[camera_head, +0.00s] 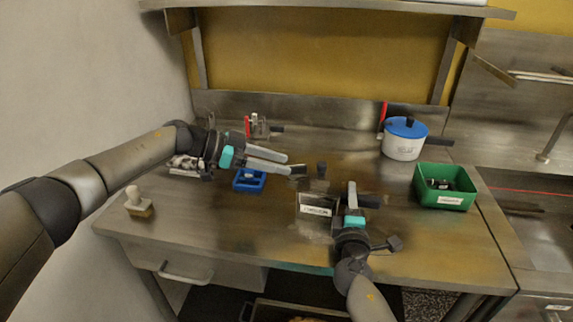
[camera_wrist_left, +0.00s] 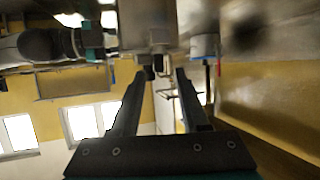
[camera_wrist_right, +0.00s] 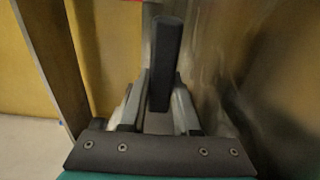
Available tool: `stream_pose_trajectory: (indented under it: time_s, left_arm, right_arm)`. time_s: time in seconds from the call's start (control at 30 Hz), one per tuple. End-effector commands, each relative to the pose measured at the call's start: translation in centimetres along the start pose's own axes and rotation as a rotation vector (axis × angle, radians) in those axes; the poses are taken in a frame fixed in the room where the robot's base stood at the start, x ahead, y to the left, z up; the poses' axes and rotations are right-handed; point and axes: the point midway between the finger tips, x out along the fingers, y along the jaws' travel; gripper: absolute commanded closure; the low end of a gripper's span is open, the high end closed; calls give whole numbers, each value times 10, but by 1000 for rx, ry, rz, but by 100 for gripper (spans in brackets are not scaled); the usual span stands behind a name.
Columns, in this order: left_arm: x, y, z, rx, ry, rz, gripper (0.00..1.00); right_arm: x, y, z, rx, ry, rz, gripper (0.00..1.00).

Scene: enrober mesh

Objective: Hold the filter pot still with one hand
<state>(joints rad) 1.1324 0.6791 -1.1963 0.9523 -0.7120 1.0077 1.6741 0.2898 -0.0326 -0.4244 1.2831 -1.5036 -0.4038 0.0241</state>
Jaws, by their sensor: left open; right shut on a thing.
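The steel pot with a white label (camera_head: 316,206), which I take to be the filter pot, stands near the front middle of the table. Its label is too small to read. My right gripper (camera_head: 353,194) is shut on its black side handle (camera_head: 368,201). In the right wrist view the dark handle (camera_wrist_right: 165,65) stands between the close fingers. My left gripper (camera_head: 293,164) is open and empty, just above and left of the pot. A small dark knob (camera_head: 321,168) is beside its fingertips. In the left wrist view a dark knob (camera_wrist_left: 149,73) shows beyond the spread fingers.
A white pot with blue lid (camera_head: 404,146) stands back right. A green bin (camera_head: 444,199) with dark contents is at the right edge. A blue tray (camera_head: 249,181) lies under my left arm. A tamper-like tool (camera_head: 138,205) stands front left. A metal device (camera_head: 260,128) is at the back.

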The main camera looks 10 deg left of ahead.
Motion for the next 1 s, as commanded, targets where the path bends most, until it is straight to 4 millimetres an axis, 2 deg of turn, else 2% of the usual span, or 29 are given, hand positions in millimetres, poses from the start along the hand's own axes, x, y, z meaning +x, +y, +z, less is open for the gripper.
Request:
stream_pose_trajectory:
  time_s: [0.1, 0.2, 0.57, 0.9, 1.0]
  left_arm:
    - [15, 0, 0, 0, 0, 1, 55]
    - [22, 0, 1, 0, -1, 0, 55]
    - [25, 0, 1, 0, -1, -1, 56]
    - [25, 0, 0, 0, -1, -1, 94]
    - [25, 0, 0, 0, 0, -1, 100]
  right_arm:
    - [0, -1, 1, -1, -1, -2, 100]
    - [0, -1, 1, -1, -1, -2, 100]
    - [0, -1, 1, -1, -2, -2, 100]
    - [0, -1, 1, -1, -2, -2, 100]
    - [0, -1, 1, -1, -2, -2, 100]
